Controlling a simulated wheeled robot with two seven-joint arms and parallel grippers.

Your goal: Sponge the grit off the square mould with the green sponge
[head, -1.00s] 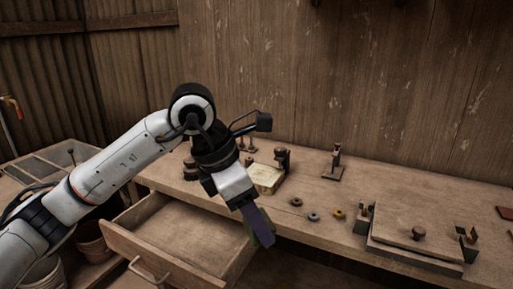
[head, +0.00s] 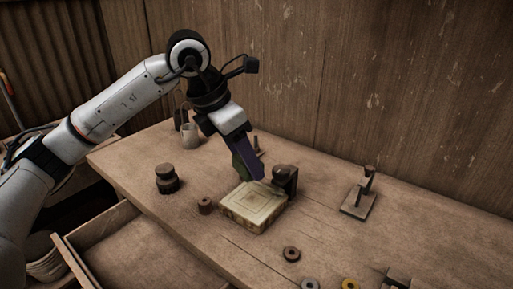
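The square mould (head: 238,212) is a pale block with nested square grooves on its top, lying on the bench in the middle of the head view. My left gripper (head: 249,174) points down just behind the mould's far edge, its purple finger toward the mould. It is shut on the green sponge (head: 239,170), which shows partly beside the finger. I cannot tell whether the sponge touches the mould. Grit on the mould is too small to make out. My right gripper is not in view.
A dark clamp-like block (head: 286,180) stands at the mould's right corner. Dark stacked weights (head: 166,179) and a small brown cylinder (head: 205,205) stand to the left. An upright stand (head: 359,195) is at the right, a dark ring (head: 291,254) in front. The drawer (head: 130,262) is open.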

